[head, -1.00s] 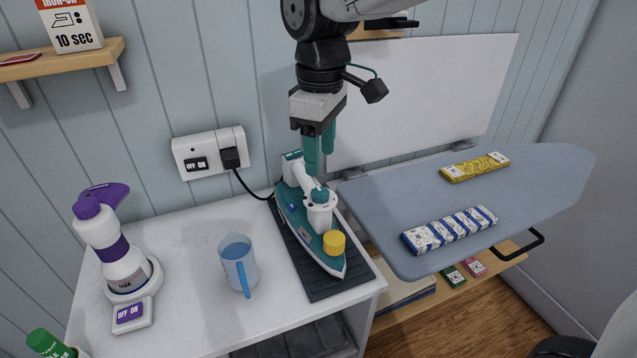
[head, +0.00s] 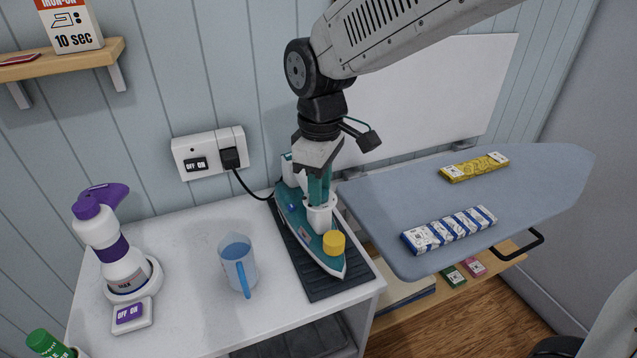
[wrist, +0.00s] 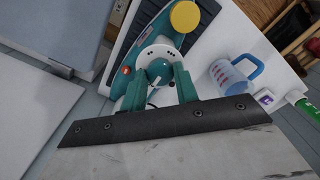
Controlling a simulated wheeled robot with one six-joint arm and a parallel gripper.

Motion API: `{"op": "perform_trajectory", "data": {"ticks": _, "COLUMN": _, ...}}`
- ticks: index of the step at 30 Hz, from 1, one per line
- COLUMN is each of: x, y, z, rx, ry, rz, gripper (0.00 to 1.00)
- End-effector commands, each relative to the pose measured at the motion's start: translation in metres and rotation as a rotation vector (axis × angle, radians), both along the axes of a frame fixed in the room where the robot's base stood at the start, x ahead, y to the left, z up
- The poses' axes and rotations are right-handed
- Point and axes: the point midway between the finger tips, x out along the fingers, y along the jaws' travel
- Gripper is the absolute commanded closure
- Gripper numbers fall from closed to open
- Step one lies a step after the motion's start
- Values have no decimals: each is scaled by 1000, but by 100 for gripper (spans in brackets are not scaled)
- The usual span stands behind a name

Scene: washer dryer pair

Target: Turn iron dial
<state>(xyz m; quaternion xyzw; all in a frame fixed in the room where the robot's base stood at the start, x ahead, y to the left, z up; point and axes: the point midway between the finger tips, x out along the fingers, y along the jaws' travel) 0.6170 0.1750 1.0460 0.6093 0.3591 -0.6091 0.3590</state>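The teal-and-white iron (head: 295,212) lies on a dark ribbed mat (head: 312,284) on the white counter. In the wrist view the iron's teal dial (wrist: 160,71) sits in a round white collar (wrist: 155,53). A yellow cap (head: 334,243) is on the iron's front part. My gripper (head: 318,192) points down over the iron and hides part of its handle and the dial in the head view. In the wrist view its two teal fingers (wrist: 160,80) are apart, one on each side of the dial. I cannot tell whether they touch it.
A measuring jug (head: 238,265) with blue liquid stands left of the iron. A spray bottle (head: 115,250) stands further left. The wall outlet (head: 210,153) feeds the iron's cord. An ironing board (head: 400,200) with two packets is close on the right.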

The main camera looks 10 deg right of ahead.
Motion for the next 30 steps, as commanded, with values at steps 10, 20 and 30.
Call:
{"op": "perform_trajectory", "data": {"ticks": 10, "x": 0, "y": 0, "z": 0, "rx": 0, "ry": 0, "rz": -29, "gripper": 93}}
{"op": "perform_trajectory", "data": {"ticks": 20, "x": 0, "y": 0, "z": 1, "rx": 0, "ry": 0, "rz": -224, "gripper": 93}}
{"op": "perform_trajectory", "data": {"ticks": 30, "x": 0, "y": 0, "z": 1, "rx": 1, "ry": 0, "rz": -545, "gripper": 93}}
